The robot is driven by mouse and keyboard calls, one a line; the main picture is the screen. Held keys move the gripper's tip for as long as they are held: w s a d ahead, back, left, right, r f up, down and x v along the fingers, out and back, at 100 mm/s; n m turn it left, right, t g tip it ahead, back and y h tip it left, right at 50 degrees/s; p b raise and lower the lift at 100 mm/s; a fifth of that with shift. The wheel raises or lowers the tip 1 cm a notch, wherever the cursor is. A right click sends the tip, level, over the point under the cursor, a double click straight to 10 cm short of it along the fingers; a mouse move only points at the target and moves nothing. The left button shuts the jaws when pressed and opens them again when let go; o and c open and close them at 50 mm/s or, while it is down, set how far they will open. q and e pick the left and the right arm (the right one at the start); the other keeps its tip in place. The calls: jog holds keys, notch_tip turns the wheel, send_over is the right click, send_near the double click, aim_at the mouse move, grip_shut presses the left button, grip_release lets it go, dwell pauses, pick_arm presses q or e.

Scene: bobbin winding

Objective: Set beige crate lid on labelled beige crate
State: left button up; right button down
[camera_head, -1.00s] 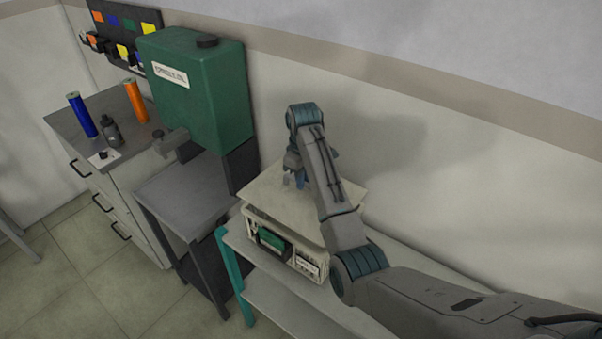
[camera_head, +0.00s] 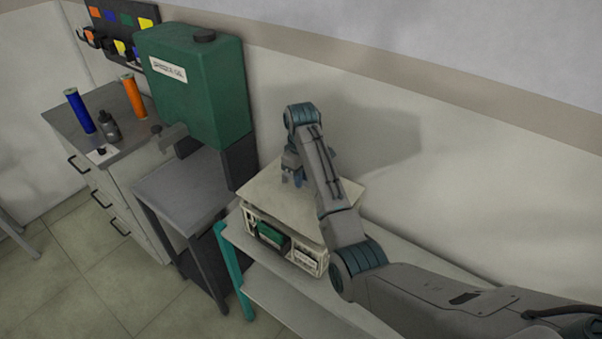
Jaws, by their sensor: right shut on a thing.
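The beige crate lid (camera_head: 272,195) is a flat square panel over the beige crate (camera_head: 277,254) on the shelf unit. The lid lies over the crate's top; whether it is fully seated I cannot tell. The crate has a white label (camera_head: 306,256) on its front and something green (camera_head: 269,235) shows in its front opening. My right gripper (camera_head: 293,179) points down at the middle of the lid, shut on it; its grip is partly hidden by my arm. My left gripper is not in view.
The shelf unit (camera_head: 375,262) with teal legs has free top to the right, under my arm. A grey table (camera_head: 183,187) and green tank (camera_head: 195,85) stand to the left. A drawer cabinet (camera_head: 75,120) holds blue and orange cylinders. A wall is close behind.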

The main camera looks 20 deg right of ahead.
jog(key=shift+s+f, duration=0.15)
jog(key=shift+f, duration=1.5)
jog(key=c, duration=1.3)
grip_release()
jog(key=shift+c, duration=0.2)
jog(key=shift+r, duration=0.1)
